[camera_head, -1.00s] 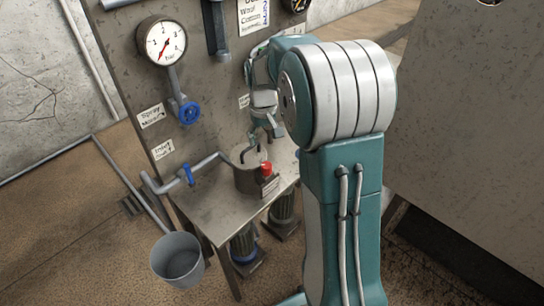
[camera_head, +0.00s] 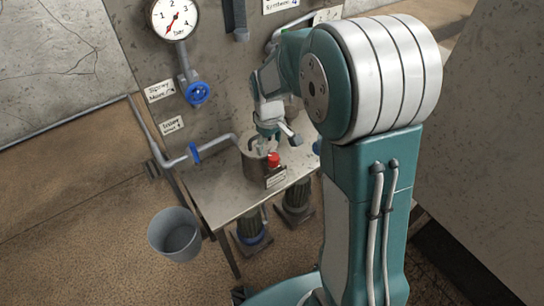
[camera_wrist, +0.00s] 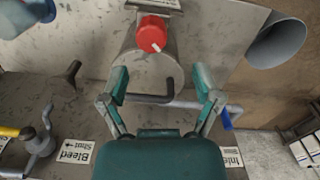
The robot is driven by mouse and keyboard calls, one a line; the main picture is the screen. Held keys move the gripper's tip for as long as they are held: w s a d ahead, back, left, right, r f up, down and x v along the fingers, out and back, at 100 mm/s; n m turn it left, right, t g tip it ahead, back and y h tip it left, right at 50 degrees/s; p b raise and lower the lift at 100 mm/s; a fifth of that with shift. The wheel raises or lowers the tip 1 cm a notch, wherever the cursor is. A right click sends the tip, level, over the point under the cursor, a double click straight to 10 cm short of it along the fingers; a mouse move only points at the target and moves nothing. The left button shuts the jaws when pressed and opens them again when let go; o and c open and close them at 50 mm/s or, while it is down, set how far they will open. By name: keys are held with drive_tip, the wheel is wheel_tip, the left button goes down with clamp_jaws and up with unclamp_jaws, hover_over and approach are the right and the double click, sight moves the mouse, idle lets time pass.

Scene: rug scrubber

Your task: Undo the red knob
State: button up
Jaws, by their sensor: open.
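The red knob (camera_head: 273,160) sits on the front of a grey metal cylinder (camera_head: 253,168) on the metal bench. In the wrist view the knob (camera_wrist: 154,34) is at the top centre, with a small pale pin pointing toward the camera. My gripper (camera_wrist: 162,84) is open and empty, its two teal fingers spread wide. The knob lies ahead of the fingertips, apart from them. In the head view my gripper (camera_head: 270,138) is just above the cylinder, close to the knob, and my arm hides part of it.
A bent dark rod (camera_wrist: 160,97) and a pipe with a blue valve handle (camera_head: 195,154) are close to the cylinder. A pressure gauge (camera_head: 174,18) and blue valve wheel (camera_head: 198,93) are on the upright panel.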

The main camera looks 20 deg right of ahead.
sight(272, 156)
drive_tip(key=f, duration=0.2)
drive_tip(key=d+f, duration=0.1)
drive_tip(key=f, duration=0.3)
drive_tip(key=shift+d+f, duration=0.2)
drive_tip(key=shift+d, duration=0.2)
drive_tip(key=shift+a, duration=0.55)
drive_tip(key=shift+c, duration=0.9)
drive_tip(key=c, duration=0.5)
clamp_jaws()
drive_tip(key=shift+d, duration=0.25)
